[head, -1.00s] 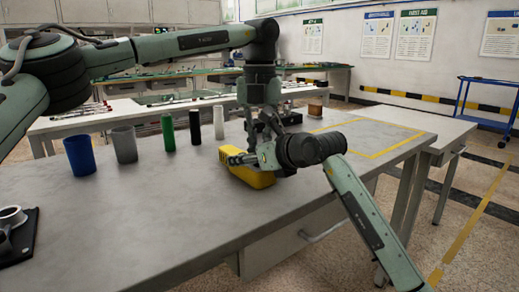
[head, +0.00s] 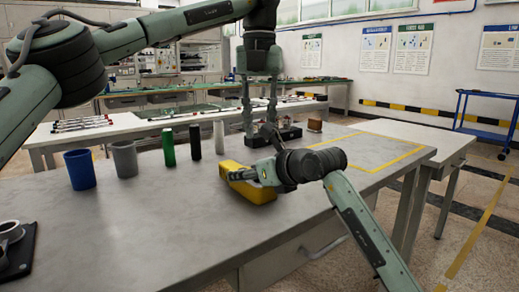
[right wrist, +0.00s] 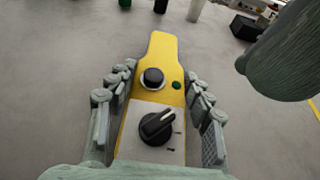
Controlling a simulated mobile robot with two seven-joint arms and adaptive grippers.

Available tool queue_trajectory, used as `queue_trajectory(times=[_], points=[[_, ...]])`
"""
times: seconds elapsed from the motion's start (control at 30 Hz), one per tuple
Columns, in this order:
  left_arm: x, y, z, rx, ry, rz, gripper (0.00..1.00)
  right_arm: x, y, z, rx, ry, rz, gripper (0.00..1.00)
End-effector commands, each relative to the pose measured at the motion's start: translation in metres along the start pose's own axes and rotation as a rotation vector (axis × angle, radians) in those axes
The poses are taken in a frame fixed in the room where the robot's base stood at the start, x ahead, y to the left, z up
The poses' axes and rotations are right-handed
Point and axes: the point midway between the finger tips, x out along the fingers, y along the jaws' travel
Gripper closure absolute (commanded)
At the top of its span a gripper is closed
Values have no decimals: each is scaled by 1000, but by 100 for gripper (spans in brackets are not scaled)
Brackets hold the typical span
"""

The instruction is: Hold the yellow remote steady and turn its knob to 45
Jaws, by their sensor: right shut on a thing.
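The yellow remote (head: 250,188) lies on the grey table, and my right gripper (head: 243,175) is shut on it. In the right wrist view, fingers of the right gripper (right wrist: 158,82) flank the remote's yellow body (right wrist: 157,52) on both sides. The black knob (right wrist: 157,127) sits on a light plate; its pale pointer line points to the upper right. A few dark marks lie right of it, too small to read. My left gripper (head: 260,132) points down beyond the remote in the head view, fingers apart, apparently empty. The knob is hidden in the head view.
A blue cup (head: 79,169), a grey cup (head: 123,159), and green (head: 168,147), black (head: 195,141) and white (head: 219,137) cylinders stand behind the remote to the left. A dark box (head: 287,132) and brown block (head: 314,125) stand behind.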

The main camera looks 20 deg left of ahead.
Motion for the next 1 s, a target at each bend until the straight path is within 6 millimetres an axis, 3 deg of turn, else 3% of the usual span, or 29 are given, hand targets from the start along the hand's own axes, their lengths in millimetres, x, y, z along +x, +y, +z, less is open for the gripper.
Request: queue_trajectory(times=[0.13,0.37,0.77,1.0], points=[[-22,0,0,-1,-1,0,75,0,0,-1,0,2,0,89],[-33,0,0,0,0,0,75,0,0,-1,0,1,0,89],[-31,0,5,-2,1,2,82,0,0,0,0,1,0,89],[-8,1,4,1,4,1,82,0,0,0,0,1,0,89]])
